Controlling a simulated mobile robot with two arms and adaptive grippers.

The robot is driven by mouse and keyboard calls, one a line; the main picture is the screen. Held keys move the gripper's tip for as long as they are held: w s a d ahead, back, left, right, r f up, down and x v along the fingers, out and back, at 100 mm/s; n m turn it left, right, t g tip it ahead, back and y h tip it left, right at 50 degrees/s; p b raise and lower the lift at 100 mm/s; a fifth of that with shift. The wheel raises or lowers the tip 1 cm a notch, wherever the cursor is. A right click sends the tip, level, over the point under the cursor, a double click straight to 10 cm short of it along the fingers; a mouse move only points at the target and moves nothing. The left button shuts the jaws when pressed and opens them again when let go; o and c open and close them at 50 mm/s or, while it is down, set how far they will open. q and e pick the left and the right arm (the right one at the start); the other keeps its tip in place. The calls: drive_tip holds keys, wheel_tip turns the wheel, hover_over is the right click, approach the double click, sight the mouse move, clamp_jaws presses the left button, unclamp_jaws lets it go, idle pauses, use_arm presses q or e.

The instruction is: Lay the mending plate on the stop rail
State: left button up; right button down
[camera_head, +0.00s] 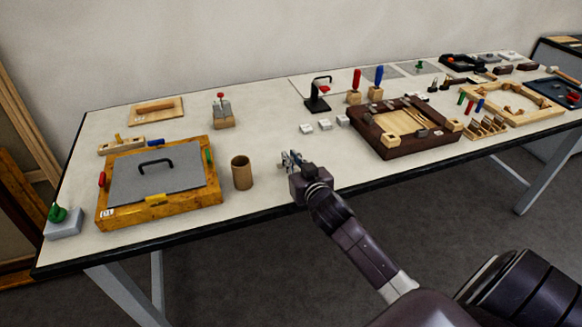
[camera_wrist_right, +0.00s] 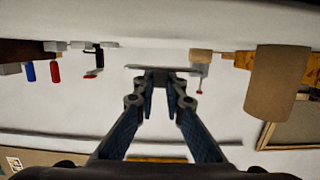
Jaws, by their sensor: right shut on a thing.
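My right gripper (camera_head: 291,160) is over the front part of the table, between the brown cup and the dark wooden frame. In the right wrist view its fingers (camera_wrist_right: 160,82) close on a thin grey strip, seen nearly edge-on, which I take for the mending plate (camera_wrist_right: 140,67). The strip reaches out to both sides of the fingertips. In the head view the plate is too small to make out apart from the fingers. I cannot tell for sure which piece is the stop rail. My left gripper is not in view.
A brown cup (camera_head: 242,173) stands left of my gripper. Beyond it is a yellow wooden frame (camera_head: 207,193) with a grey handled panel (camera_head: 160,178). Small white blocks (camera_head: 325,125) lie behind. A dark wooden frame (camera_head: 378,146) lies right. Table (camera_head: 270,118) is bare behind the cup.

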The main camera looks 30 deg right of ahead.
drive_tip(key=shift+f, duration=1.5)
drive_tip(key=shift+f, duration=0.2)
drive_tip(key=c, duration=2)
unclamp_jaws()
